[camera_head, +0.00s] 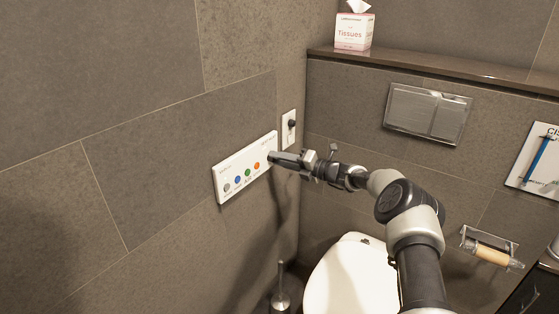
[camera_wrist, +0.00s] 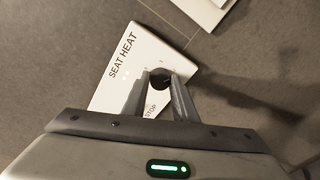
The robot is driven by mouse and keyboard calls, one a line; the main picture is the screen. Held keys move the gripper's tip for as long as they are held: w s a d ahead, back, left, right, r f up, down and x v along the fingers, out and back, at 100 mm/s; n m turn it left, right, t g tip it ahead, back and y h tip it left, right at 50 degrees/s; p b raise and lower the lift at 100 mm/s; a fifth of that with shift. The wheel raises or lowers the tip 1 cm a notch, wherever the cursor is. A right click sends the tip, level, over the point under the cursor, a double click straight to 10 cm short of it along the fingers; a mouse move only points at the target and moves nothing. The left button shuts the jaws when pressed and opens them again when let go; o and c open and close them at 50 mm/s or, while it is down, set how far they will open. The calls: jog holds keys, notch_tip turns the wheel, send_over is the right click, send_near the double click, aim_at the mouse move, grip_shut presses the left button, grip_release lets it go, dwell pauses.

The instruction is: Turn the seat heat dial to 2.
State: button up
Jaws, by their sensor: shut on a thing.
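The white control panel (camera_head: 222,180) is fixed to the left wall, with several coloured buttons in a row. In the wrist view the panel (camera_wrist: 135,50) carries the words "SEAT HEAT" and "STOP". The dark round seat heat dial (camera_wrist: 160,77) sits between my fingers, near the panel's right edge in that view. My gripper (camera_wrist: 159,82) is shut on the dial, one finger on each side. In the head view my gripper (camera_head: 273,159) reaches the panel's right end and hides the dial. Small marks around the dial are too faint to read.
A small white plate with a dark knob (camera_head: 291,125) is on the wall just above my gripper. The toilet (camera_head: 350,280) stands below my arm, with a toilet brush (camera_head: 281,295) to its left. A tissue box (camera_head: 353,31) sits on the ledge.

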jog(key=o, duration=1)
jog(key=shift+o, duration=0.2)
jog(key=shift+d, duration=0.1)
jog(key=p+v, duration=0.3)
jog(key=v, duration=1.4)
jog(key=shift+s+d+r, duration=0.1)
